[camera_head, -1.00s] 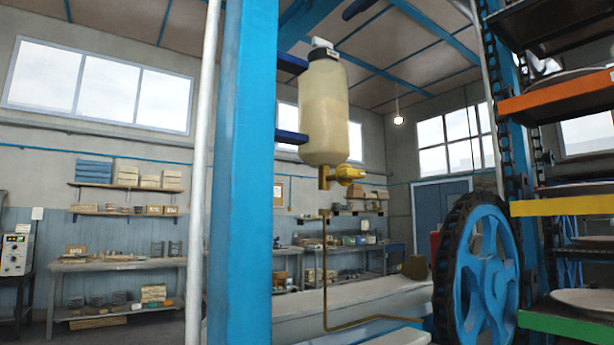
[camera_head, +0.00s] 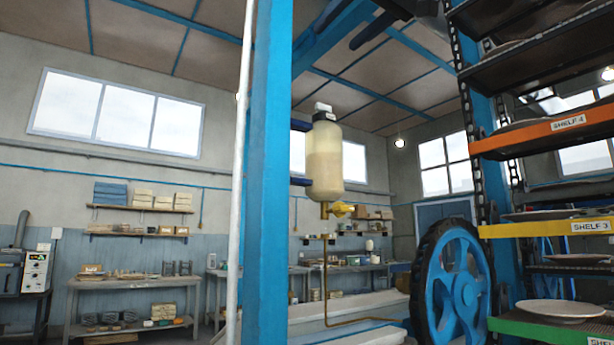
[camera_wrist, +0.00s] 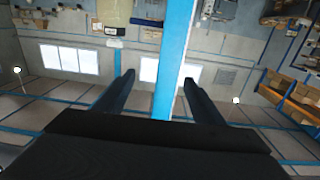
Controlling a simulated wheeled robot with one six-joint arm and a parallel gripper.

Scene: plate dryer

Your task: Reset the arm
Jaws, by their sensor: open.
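My gripper (camera_wrist: 158,77) shows in the wrist view as two dark, parallel fingers spread well apart. It is open, with nothing between the fingertips that I can see held. A blue post (camera_wrist: 176,55) stands beyond the fingers in that view, and the room appears upside down there. The plate dryer's rack is at the right of the head view, with an orange shelf (camera_head: 545,137), a yellow shelf (camera_head: 530,231) and a green shelf (camera_head: 540,328). A white plate (camera_head: 558,309) lies on the green shelf.
In the head view a tall blue post (camera_head: 267,180) stands near centre. A cream tank (camera_head: 325,165) with a brass valve (camera_head: 342,210) hangs beside it. A blue wheel (camera_head: 462,285) is in front of the rack. Workbenches (camera_head: 130,282) line the far wall.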

